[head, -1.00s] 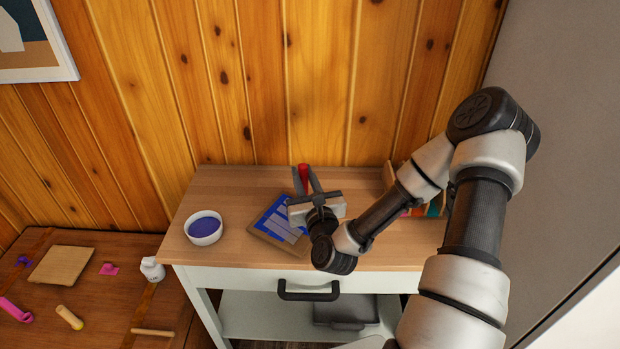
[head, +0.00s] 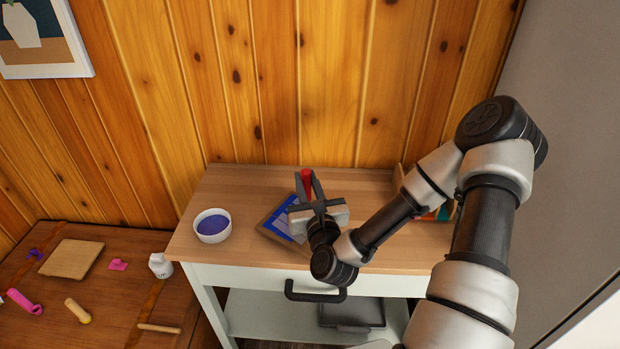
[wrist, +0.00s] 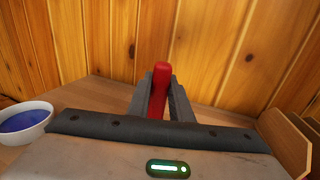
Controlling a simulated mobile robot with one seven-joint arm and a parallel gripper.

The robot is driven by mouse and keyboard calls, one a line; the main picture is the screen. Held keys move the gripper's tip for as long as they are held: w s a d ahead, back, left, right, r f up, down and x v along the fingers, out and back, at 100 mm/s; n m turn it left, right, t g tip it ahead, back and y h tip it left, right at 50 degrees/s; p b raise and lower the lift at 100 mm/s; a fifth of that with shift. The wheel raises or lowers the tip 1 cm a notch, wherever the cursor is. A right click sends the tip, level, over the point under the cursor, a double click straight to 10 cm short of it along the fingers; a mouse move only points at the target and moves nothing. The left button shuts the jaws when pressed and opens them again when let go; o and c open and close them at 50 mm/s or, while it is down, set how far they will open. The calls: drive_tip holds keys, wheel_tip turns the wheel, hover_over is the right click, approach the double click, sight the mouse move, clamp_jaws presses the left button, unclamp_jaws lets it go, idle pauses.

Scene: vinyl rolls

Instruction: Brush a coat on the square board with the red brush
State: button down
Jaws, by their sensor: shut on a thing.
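My gripper (head: 309,188) is shut on the red brush (head: 306,174), whose red handle stands up between the fingers. The red handle also shows in the wrist view (wrist: 160,88); its bristle end is hidden. The square board (head: 271,228) lies on the cabinet top below and left of my gripper, turned at an angle. Blue paint (head: 282,220) covers part of its face, and my gripper hides its right side. I cannot tell whether the brush touches the board. A white bowl of blue paint (head: 212,226) stands left of the board.
A rack with colored items (head: 437,213) stands at the right of the cabinet top (head: 240,180), partly behind my arm. A wooden wall closes the back.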

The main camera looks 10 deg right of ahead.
drive_tip(key=s+a, duration=0.3)
drive_tip(key=a, duration=0.7)
drive_tip(key=shift+b, duration=0.4)
idle(0.8)
drive_tip(key=shift+w, duration=0.15)
drive_tip(key=w+d, duration=0.8)
drive_tip(key=shift+d, duration=0.35)
idle(0.8)
drive_tip(key=shift+w, duration=0.1)
wheel_tip(320, 180, up, 7)
drive_tip(key=p, duration=0.5)
idle(0.4)
